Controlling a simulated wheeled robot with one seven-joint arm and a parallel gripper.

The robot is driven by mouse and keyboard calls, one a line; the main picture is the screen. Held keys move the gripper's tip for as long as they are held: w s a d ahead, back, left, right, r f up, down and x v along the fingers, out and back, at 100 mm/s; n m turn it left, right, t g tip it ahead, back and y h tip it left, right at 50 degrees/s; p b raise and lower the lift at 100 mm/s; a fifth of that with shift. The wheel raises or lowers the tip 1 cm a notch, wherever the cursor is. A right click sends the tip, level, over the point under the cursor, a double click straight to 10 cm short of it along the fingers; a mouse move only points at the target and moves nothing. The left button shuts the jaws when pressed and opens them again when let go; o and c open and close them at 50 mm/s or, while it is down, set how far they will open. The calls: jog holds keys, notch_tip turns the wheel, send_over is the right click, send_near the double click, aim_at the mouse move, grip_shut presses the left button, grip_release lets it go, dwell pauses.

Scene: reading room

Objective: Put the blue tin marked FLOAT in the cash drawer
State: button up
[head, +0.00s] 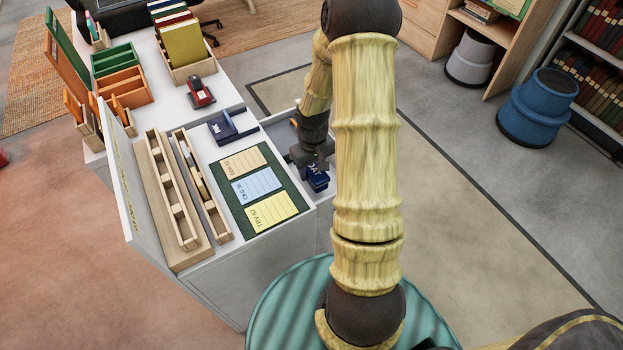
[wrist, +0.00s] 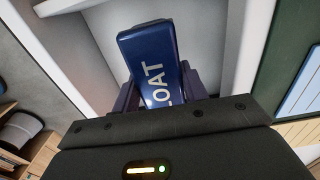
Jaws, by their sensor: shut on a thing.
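The blue tin (wrist: 152,62) fills the middle of the wrist view, with the white letters "LOAT" showing on its face; the rest of the word is hidden. My gripper (wrist: 160,90) is shut on it, with a finger on each side. In the head view the tin (head: 318,182) is small and dark, just under my gripper (head: 314,168). The open drawer (head: 279,131) sticks out from the right side of the counter, partly hidden by my arm. In the wrist view, pale drawer walls (wrist: 233,45) surround the tin. I cannot tell whether it touches the drawer floor.
The floor between is clear.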

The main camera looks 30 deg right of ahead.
aim_at(314, 167)
jog(key=shift+d, duration=0.25)
jog(key=shift+s+f, duration=0.1)
jog(key=shift+f, duration=0.05)
jog(key=shift+f+b, duration=0.35)
jog(key=shift+f, duration=1.4)
jog(key=shift+f, duration=0.15)
jog(key=o, duration=1.2)
notch_tip(314, 167, up, 12)
jog(key=shift+r+p, duration=0.15)
jog(key=shift+p, duration=1.05)
